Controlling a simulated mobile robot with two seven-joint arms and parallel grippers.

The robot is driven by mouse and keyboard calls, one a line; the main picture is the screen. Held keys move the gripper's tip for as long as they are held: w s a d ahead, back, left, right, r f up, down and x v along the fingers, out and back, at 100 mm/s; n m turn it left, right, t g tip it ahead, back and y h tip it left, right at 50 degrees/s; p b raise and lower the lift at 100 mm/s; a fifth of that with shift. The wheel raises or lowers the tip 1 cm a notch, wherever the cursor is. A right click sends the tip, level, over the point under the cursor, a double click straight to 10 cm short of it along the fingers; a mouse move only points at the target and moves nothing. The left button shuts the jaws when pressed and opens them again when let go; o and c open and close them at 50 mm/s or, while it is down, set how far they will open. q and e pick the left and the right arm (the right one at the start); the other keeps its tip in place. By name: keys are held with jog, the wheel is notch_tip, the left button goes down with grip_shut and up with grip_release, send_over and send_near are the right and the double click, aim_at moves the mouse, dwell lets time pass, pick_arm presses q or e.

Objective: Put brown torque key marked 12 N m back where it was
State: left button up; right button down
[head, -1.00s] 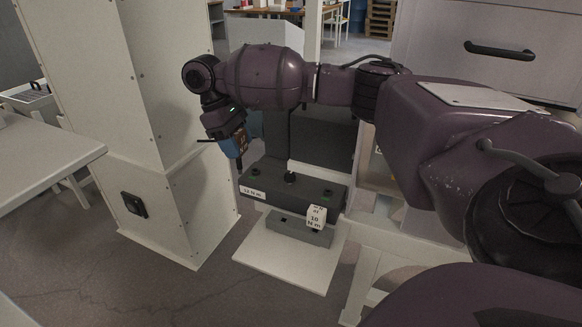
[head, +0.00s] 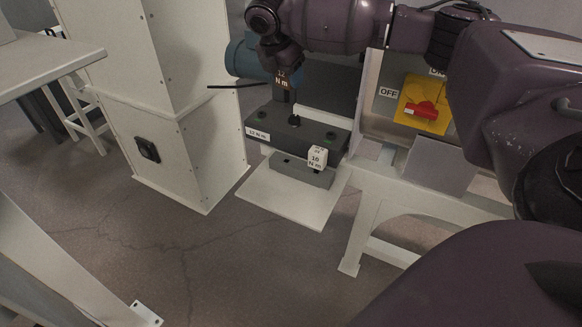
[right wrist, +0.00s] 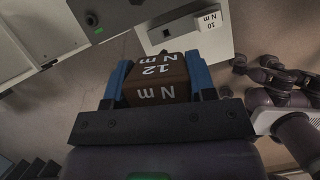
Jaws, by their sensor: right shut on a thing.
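My right gripper (head: 284,78) is shut on the brown torque key (head: 283,84), whose white 12 N m marking shows. In the right wrist view the key (right wrist: 158,82) sits between the two blue fingers. In the head view the key appears above and behind the left half of a dark holder block (head: 290,135); the gap between them is hard to judge. The block's left end bears a white 12 N m label (head: 258,134). My left gripper is not seen.
A white cabinet column (head: 185,150) stands left, and a yellow panel with a red OFF switch (head: 422,108) right. A blue cylinder (head: 248,58) is behind the gripper. Floor in front is clear.

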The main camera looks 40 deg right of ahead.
aim_at(286, 101)
jog(key=shift+w+f+n+t, duration=0.15)
jog(key=shift+n+t, duration=0.25)
jog(key=shift+n, duration=0.7)
jog(key=shift+f, duration=0.35)
notch_tip(286, 101, down, 7)
jog(key=shift+f+b, duration=0.15)
jog(key=shift+b, duration=0.9)
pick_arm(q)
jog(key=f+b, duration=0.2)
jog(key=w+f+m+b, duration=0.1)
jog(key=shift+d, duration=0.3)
pick_arm(e)
notch_tip(286, 101, down, 12)
jog(key=shift+r, duration=0.15)
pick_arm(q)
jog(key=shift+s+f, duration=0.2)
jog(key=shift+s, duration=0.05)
pick_arm(e)
jog(key=shift+f, duration=0.35)
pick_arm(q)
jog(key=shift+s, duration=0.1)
pick_arm(e)
jog(key=shift+f, duration=0.3)
